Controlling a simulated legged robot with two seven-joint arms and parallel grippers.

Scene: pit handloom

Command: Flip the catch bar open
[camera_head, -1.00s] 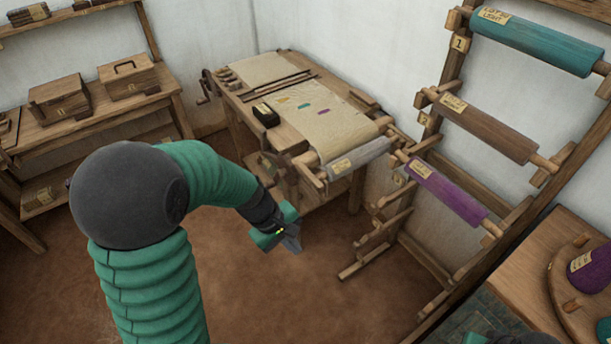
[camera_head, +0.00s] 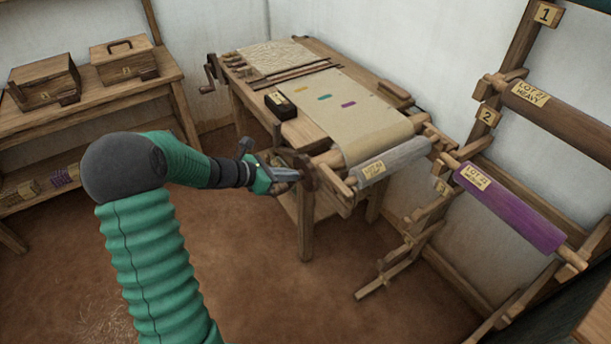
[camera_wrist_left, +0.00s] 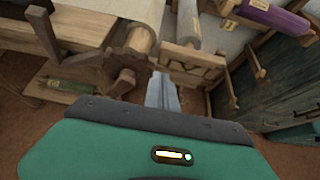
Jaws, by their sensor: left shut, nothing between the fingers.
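The loom (camera_head: 330,118) stands at the back centre, with a cloth roll (camera_head: 395,160) across its near end. My fingers (camera_wrist_left: 163,92) point just right of the wheel.
A rack with a purple roll (camera_head: 508,208) and a brown roll (camera_head: 560,118) stands at right. A bench with boxes (camera_head: 124,62) is at left. A small dark box (camera_head: 280,105) lies on the loom. The floor in front is free.

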